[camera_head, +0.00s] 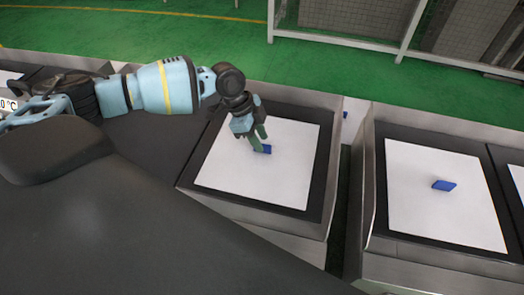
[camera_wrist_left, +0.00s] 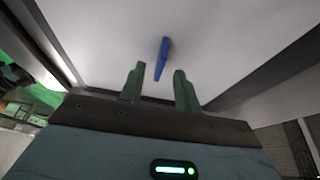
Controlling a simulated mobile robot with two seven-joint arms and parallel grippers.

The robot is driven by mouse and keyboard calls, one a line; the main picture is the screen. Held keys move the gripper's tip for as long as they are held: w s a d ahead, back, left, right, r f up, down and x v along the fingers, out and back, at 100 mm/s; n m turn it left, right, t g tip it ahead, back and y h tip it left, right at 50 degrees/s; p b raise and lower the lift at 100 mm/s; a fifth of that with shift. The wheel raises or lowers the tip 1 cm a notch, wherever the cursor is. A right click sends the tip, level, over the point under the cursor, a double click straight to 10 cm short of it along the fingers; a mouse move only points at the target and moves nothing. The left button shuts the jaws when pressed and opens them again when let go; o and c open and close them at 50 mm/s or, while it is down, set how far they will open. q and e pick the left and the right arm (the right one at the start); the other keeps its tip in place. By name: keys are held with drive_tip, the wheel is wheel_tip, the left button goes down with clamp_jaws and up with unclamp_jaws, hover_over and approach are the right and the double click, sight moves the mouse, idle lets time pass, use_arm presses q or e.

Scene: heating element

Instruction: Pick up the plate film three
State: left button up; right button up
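A small blue plate film (camera_head: 263,149) lies on the white square surface (camera_head: 222,172) of the near station in the head view. In the left wrist view the blue plate film (camera_wrist_left: 162,58) shows ahead of the two green fingers, a little beyond their tips. My left gripper (camera_head: 259,143) points down over it in the head view, and its fingers partly overlap the film there. In the left wrist view my left gripper (camera_wrist_left: 157,72) is open, with a clear gap between its fingers and nothing held. My right gripper is not in view.
A second station to the right has a white surface (camera_head: 418,222) with another blue piece (camera_head: 444,185) on it. Dark frames border both white surfaces. A narrow gap separates the stations. A green floor (camera_head: 160,40) and a white rail fence (camera_head: 345,40) lie behind.

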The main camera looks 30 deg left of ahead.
use_arm(q)
drive_tip(key=shift+x, duration=1.5)
drive_tip(key=shift+s, duration=0.1)
clamp_jaws()
drive_tip(key=shift+r, duration=0.1)
drive_tip(key=shift+r, duration=0.5)
wheel_tip(320, 180, up, 2)
drive_tip(key=shift+r, duration=0.2)
drive_tip(key=s+a, duration=0.2)
drive_tip(key=s, duration=0.2)
drive_tip(key=s+a+r, duration=0.1)
drive_tip(key=s+a, duration=0.2)
drive_tip(key=s, duration=0.2)
drive_tip(key=s+a, duration=0.3)
drive_tip(key=s, duration=0.1)
drive_tip(key=shift+s+r, duration=0.25)
drive_tip(key=shift+s, duration=0.15)
